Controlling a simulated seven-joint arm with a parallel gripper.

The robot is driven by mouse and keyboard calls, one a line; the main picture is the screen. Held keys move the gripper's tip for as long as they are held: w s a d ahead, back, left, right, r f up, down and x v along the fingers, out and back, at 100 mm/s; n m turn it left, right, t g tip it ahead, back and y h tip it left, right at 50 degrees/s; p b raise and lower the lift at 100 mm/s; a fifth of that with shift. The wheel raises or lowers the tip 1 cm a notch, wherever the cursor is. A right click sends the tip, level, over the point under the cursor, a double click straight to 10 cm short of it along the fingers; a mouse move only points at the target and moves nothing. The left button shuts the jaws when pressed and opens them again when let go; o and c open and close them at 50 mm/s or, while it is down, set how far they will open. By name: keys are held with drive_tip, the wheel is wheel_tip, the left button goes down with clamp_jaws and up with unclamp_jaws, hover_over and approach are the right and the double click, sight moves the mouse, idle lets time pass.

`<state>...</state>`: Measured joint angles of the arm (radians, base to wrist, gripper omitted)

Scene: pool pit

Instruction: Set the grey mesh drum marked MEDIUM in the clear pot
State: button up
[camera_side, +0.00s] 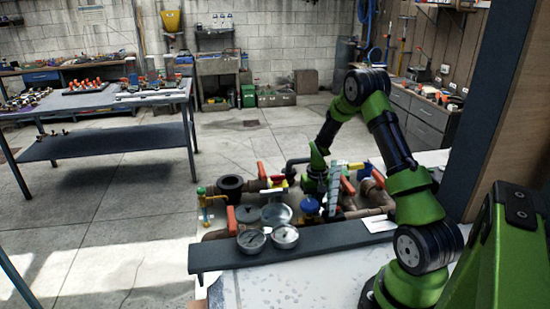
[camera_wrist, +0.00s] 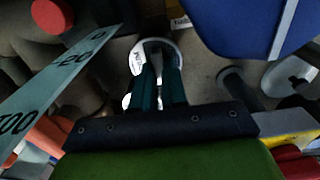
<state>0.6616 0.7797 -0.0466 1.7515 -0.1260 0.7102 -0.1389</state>
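My gripper (camera_wrist: 158,72) points down among the pipe fittings in the wrist view. Its two teal fingers run close together, with a narrow pale strip between them. Their tips lie over a small white ring-shaped thing (camera_wrist: 152,44), and I cannot tell whether they touch it or hold it. In the side view my wrist (camera_side: 314,183) is low over the cluttered bench, and the fingertips are hidden.
Two round gauges (camera_side: 268,238) sit by a dark front rail (camera_side: 280,247). A blue cap (camera_side: 310,207) and a graduated strip (camera_side: 334,183) stand close to my gripper; the strip (camera_wrist: 55,80) also shows in the wrist view. Pipes with red handles (camera_side: 263,171) crowd the bench.

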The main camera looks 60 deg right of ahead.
clamp_jaws()
wheel_tip(320, 180, up, 17)
drive_tip(key=w+a+f, duration=0.1)
drive_tip(key=w+a, duration=0.2)
drive_tip(key=a, duration=0.5)
drive_tip(key=w+a+f, duration=0.1)
drive_tip(key=w+a, duration=0.2)
drive_tip(key=a, duration=0.5)
drive_tip(key=f, duration=0.9)
drive_tip(key=shift+s+d+f, duration=0.2)
drive_tip(key=shift+f, duration=0.1)
